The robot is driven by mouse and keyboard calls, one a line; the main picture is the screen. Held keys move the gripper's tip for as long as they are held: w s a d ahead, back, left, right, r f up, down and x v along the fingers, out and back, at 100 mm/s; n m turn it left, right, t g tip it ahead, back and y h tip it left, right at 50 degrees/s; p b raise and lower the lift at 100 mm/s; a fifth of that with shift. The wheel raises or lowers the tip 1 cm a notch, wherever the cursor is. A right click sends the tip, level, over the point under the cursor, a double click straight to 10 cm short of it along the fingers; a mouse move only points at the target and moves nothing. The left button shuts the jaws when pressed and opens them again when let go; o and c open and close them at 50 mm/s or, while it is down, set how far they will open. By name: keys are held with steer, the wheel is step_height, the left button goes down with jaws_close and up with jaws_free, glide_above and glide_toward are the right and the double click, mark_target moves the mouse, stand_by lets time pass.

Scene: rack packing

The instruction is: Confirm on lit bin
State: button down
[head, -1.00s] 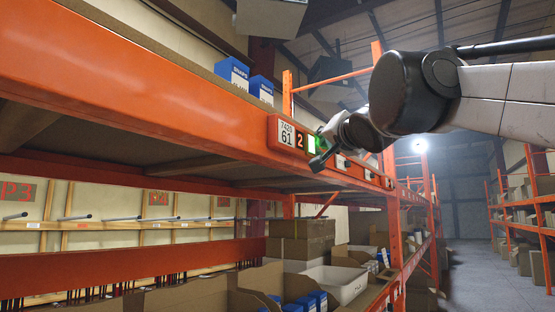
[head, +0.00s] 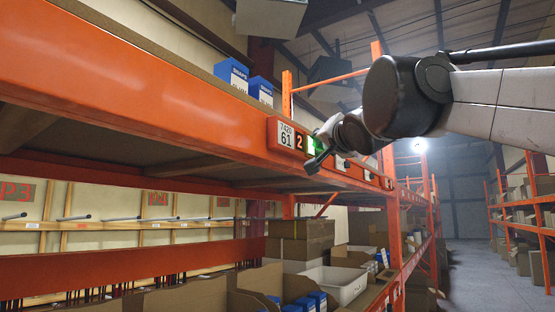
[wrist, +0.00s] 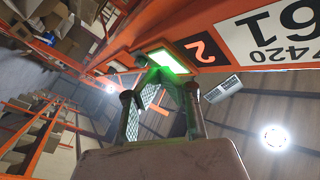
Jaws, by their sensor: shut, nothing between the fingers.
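The lit bin module (head: 288,135) is an orange unit on the front face of the shelf beam. It has a white label (wrist: 268,38) reading 7420 61 and a small display (wrist: 200,49) showing a red 2. Beside the display is a glowing green-white button (wrist: 160,61). My gripper (head: 314,164) is shut and empty, close to the button. In the wrist view its fingertips (wrist: 158,76) overlap the button's near edge and are lit green. I cannot tell whether they touch it. In the head view the gripper partly covers the button.
The orange beam (head: 150,90) runs along the left, with blue-and-white boxes (head: 232,73) on the shelf above. Below are open cardboard bins and a white tray (head: 340,285). Another rack (head: 520,215) stands across the aisle. The aisle floor (head: 468,260) looks clear.

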steer(key=shift+w+a, duration=0.25)
steer(key=shift+a, duration=0.05)
stand_by(0.5)
steer(key=shift+s+d, duration=0.1)
steer(key=shift+d, duration=0.05)
steer(key=shift+s+d, duration=0.45)
steer(key=shift+d, duration=0.05)
stand_by(0.4)
steer(key=s+d, duration=0.1)
steer(key=d, duration=0.1)
steer(key=s+d, duration=0.2)
steer(key=shift+p, duration=0.35)
stand_by(0.7)
